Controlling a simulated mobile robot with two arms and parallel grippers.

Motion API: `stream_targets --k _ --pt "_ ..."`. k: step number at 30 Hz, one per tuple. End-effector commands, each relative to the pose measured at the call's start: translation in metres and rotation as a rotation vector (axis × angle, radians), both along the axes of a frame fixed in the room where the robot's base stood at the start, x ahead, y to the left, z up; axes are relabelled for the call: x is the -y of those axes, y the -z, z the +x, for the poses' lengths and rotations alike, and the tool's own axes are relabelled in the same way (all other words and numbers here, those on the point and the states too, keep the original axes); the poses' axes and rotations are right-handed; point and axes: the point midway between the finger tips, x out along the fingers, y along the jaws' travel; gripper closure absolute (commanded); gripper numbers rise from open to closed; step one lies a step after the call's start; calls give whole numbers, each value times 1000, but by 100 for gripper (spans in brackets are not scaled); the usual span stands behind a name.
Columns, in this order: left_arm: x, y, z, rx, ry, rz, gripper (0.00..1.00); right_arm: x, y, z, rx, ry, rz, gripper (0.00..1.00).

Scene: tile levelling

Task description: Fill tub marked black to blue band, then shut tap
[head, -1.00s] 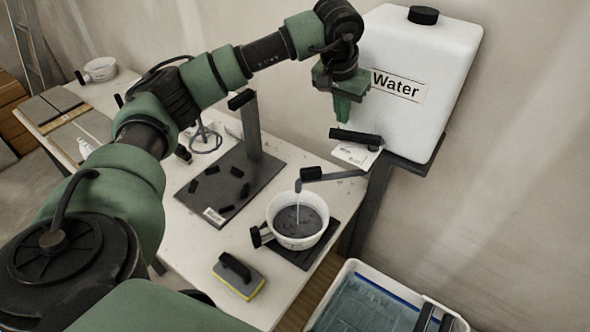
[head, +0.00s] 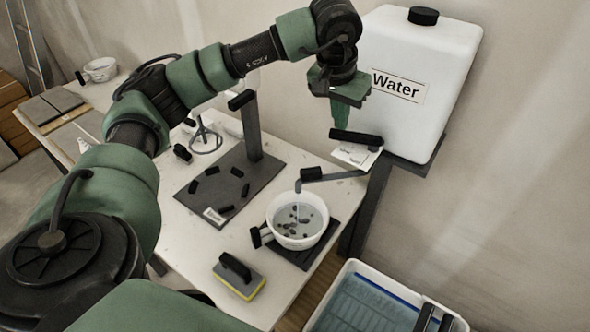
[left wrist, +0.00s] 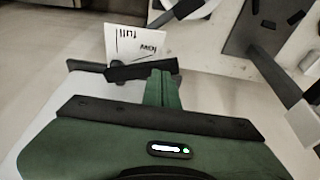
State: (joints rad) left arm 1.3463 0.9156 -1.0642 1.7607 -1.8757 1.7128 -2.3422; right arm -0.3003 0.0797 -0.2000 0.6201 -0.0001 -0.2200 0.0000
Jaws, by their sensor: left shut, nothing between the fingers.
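The white tub (head: 279,232) with a black clip on its side stands on a dark pad under the black spout (head: 333,175). It holds pale, clear-looking liquid with several dark lumps; I cannot make out a blue band in it. The tap's black lever (head: 357,137) is below the white water tank (head: 425,60); the lever also shows in the left wrist view (left wrist: 140,71). My left gripper (head: 342,122) is shut and empty, pointing down just above the lever, touching or nearly so. My right gripper is not in view.
A card (head: 356,155) lies behind the spout. A dark board with a post (head: 253,130) and small black pieces is left of the tub. A sponge float (head: 238,277) lies in front. A tray with a blue-lined rim (head: 352,268) is at lower right.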

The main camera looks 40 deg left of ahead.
Motion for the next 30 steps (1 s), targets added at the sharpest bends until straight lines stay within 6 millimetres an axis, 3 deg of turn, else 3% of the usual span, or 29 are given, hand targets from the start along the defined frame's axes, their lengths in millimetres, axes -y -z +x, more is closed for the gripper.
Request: stream_targets --k 6,17,30 --pt "6 0 -13 1 2 0 100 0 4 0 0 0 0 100" --pt "6 1 -14 0 1 -1 100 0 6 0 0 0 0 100" --pt "6 36 -14 -3 1 0 100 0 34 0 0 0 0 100"
